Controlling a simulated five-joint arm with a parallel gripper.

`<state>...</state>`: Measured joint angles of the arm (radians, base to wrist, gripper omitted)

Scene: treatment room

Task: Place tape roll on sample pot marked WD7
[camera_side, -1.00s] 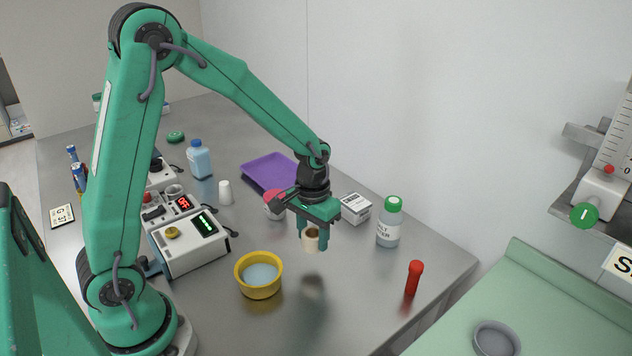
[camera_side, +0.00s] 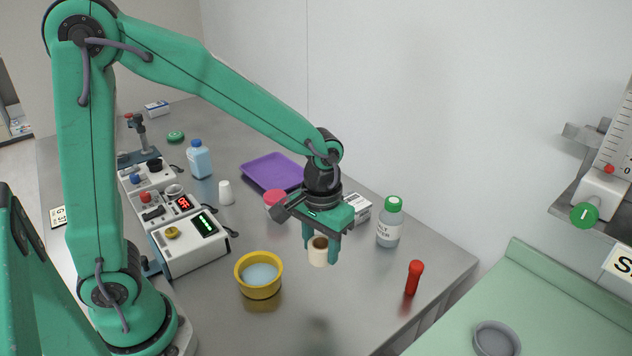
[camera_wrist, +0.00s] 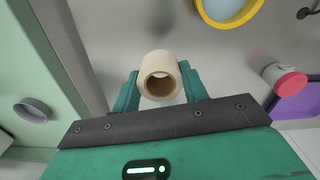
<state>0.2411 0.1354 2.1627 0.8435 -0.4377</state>
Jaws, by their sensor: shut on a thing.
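My gripper (camera_side: 320,251) is shut on the cream tape roll (camera_side: 318,258) and holds it above the grey table. In the wrist view the tape roll (camera_wrist: 158,61) sits between the two green fingers, with its hollow core facing the camera. A small pot with a pinkish-red lid (camera_side: 275,198) stands on the table behind and left of my gripper in the side view. It also shows at the right of the wrist view (camera_wrist: 291,83), apart from the tape roll. I cannot read any marking on it, so I cannot tell whether it is WD7.
A yellow bowl (camera_side: 258,288) stands left of the gripper. A purple tray (camera_side: 270,172), white box (camera_side: 357,209), green-capped bottle (camera_side: 389,226) and red-topped tube (camera_side: 413,277) stand around it. Devices (camera_side: 187,246) line the left. The table's front middle is clear.

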